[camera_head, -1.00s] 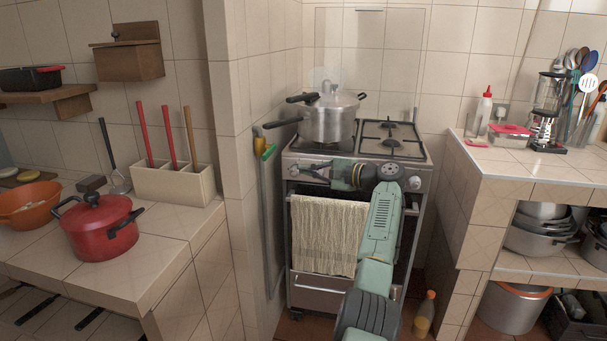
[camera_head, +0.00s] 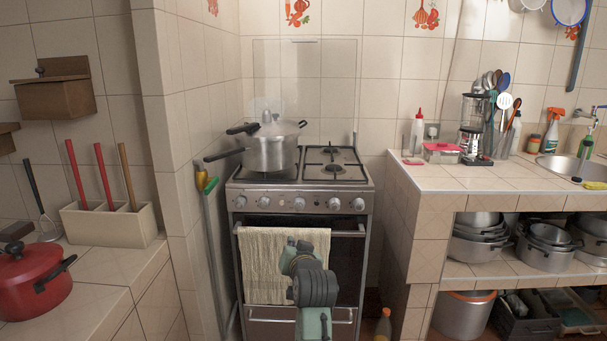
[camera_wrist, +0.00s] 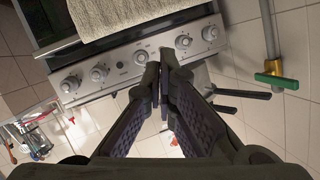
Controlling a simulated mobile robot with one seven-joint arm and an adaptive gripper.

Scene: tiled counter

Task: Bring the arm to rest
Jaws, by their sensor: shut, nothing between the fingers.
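My gripper (camera_wrist: 162,92) shows in the wrist view with its two dark fingers drawn together and nothing between them. It is in front of the stove's (camera_head: 304,188) knob panel, which also shows in the wrist view (camera_wrist: 140,60). In the head view my green arm is folded in front of the oven door, over the right part of the hanging towel (camera_head: 265,262). My fingers are hidden there behind the arm.
A pressure cooker (camera_head: 270,148) stands on the stove's left burner. A tiled counter (camera_head: 475,182) with pots below is at the right. A red pot (camera_head: 32,282) stands on the left counter. A green-topped pole (camera_head: 213,245) leans by the wall. A bottle (camera_head: 383,326) stands on the floor.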

